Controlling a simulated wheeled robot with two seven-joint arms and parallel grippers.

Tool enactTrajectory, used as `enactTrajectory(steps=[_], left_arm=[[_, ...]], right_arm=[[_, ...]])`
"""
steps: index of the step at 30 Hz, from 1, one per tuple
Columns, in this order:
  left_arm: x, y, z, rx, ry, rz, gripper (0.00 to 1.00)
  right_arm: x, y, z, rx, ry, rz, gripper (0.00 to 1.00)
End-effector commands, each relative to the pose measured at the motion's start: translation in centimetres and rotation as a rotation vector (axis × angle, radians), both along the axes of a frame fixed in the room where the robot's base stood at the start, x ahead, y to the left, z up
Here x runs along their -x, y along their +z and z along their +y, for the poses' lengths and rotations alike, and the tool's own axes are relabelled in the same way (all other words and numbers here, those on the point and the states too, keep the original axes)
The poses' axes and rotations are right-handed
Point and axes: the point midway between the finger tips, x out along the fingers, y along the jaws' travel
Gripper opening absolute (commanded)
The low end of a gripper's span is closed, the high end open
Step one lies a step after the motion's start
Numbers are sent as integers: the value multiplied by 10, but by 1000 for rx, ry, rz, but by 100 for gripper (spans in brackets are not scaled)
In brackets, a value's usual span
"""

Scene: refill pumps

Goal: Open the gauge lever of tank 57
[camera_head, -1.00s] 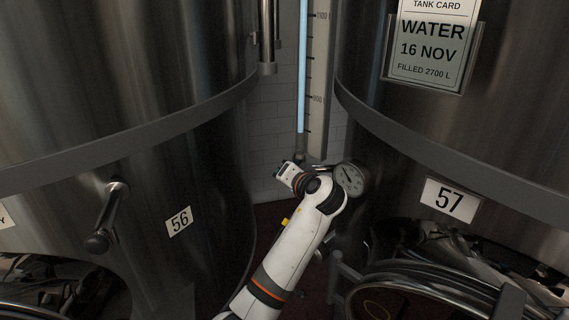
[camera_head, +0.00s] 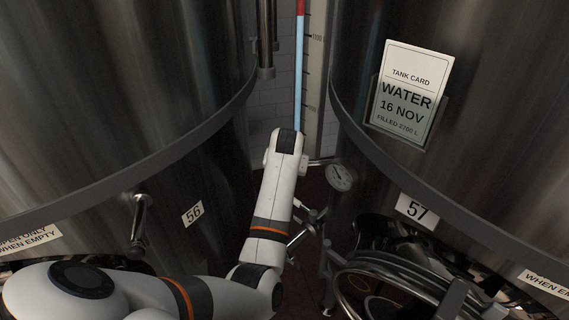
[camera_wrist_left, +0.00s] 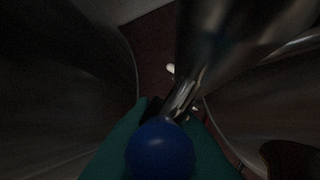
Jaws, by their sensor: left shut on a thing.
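Tank 57 (camera_head: 470,130) stands at the right of the head view, with its number plate (camera_head: 417,209) and a round dial gauge (camera_head: 340,177) low on its side. A tall level gauge (camera_head: 299,90) with a light blue column and red above it stands between the tanks. My left arm reaches up in front of its lower end and hides my left gripper in the head view. In the wrist view, my left gripper (camera_wrist_left: 165,118) has teal fingers shut on a blue ball knob (camera_wrist_left: 160,148). The lever behind the knob is mostly hidden. My right gripper is not in view.
Tank 56 (camera_head: 90,90) stands close at the left, with a handle (camera_head: 138,225) on its front. The gap between the tanks is narrow. Coiled hoses (camera_head: 385,275) lie low at the right. A water tank card (camera_head: 408,95) hangs on tank 57.

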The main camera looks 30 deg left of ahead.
Motion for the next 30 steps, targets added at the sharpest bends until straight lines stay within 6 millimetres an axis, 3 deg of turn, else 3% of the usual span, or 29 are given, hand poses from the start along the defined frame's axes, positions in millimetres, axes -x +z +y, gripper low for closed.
enactTrajectory(steps=[9,26,27,30], left_arm=[[0,1,-1,121,0,23,0],[0,0,-2,146,1,27,0],[0,0,-2,146,1,26,20],[0,0,-1,145,1,26,35]], right_arm=[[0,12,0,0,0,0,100],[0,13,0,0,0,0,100],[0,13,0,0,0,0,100],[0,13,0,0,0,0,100]])
